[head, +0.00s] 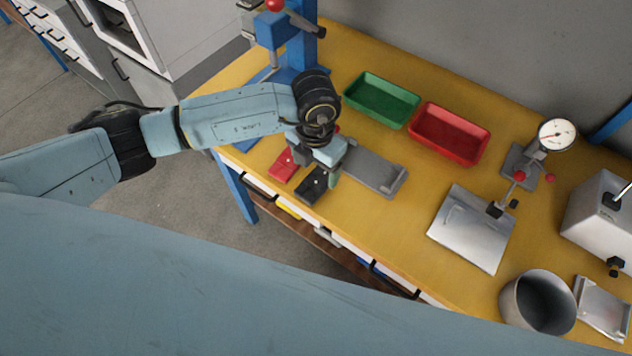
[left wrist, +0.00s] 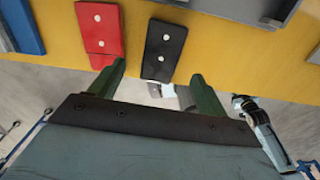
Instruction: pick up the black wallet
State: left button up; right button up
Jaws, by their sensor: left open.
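The black wallet (head: 309,190) lies flat near the front edge of the yellow table, partly hidden by my left gripper (head: 314,170) in the head view. In the left wrist view, the black wallet (left wrist: 165,48) is a dark rectangle with two pale round studs. My left gripper (left wrist: 156,88) is open and empty, its green fingertips apart, with the wallet ahead of the gap between them. I cannot tell the exact height above the table.
A red wallet (head: 282,166) lies just left of the black one; it also shows in the left wrist view (left wrist: 98,28). A grey fixture (head: 376,173) sits to the right. Green (head: 381,99) and red (head: 449,134) trays stand behind. A blue press post (head: 302,40) rises at back left.

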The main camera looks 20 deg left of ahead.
aim_at(316, 182)
pick_arm(q)
notch_tip(316, 182, down, 5)
jog(key=shift+d+f, duration=0.1)
jog(key=shift+c, duration=0.3)
jog(key=c, duration=1)
